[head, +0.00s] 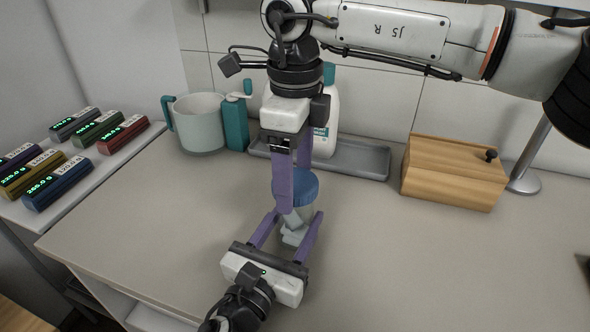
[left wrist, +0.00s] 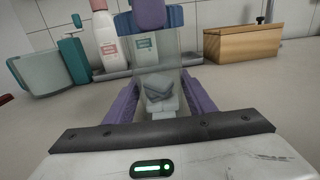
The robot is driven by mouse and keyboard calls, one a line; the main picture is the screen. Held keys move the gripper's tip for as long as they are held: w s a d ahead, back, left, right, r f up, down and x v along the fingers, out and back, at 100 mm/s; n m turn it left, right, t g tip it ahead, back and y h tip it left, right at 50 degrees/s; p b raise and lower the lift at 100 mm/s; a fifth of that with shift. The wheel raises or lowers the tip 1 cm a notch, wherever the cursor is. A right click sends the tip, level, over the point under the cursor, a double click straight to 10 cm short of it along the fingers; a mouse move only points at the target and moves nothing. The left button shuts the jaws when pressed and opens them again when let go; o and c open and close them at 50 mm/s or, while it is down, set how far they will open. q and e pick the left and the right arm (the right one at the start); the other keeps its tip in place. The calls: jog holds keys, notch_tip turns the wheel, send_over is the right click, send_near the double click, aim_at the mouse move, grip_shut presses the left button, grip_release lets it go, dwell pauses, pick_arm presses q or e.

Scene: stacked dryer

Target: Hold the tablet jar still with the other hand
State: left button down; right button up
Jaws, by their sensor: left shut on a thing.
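The tablet jar (head: 297,215) stands upright on the counter; it is clear, with pale tablets inside and a blue lid (head: 305,184) on top. The jar (left wrist: 158,70) also shows in the left wrist view between the left fingers. My left gripper (head: 298,224) reaches in low from the front, shut on the jar's body with a purple finger on each side. My right gripper (head: 293,192) points down from above, one finger in front of the lid and the other behind it, partly hidden. I cannot tell whether its fingers press the lid.
Behind the jar are a grey tray (head: 362,160) with white bottles, a teal-handled pot (head: 198,126) and a teal block (head: 235,125). A wooden box (head: 453,176) stands at right. Coloured display blocks (head: 58,185) sit at left. The counter's right front is clear.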

jog(key=c, duration=0.9)
jog(key=o, duration=1.3)
notch_tip(320, 180, up, 12)
jog(key=shift+r, duration=0.1)
pick_arm(q)
jog(key=c, duration=0.7)
grip_release()
jog(key=shift+c, duration=0.2)
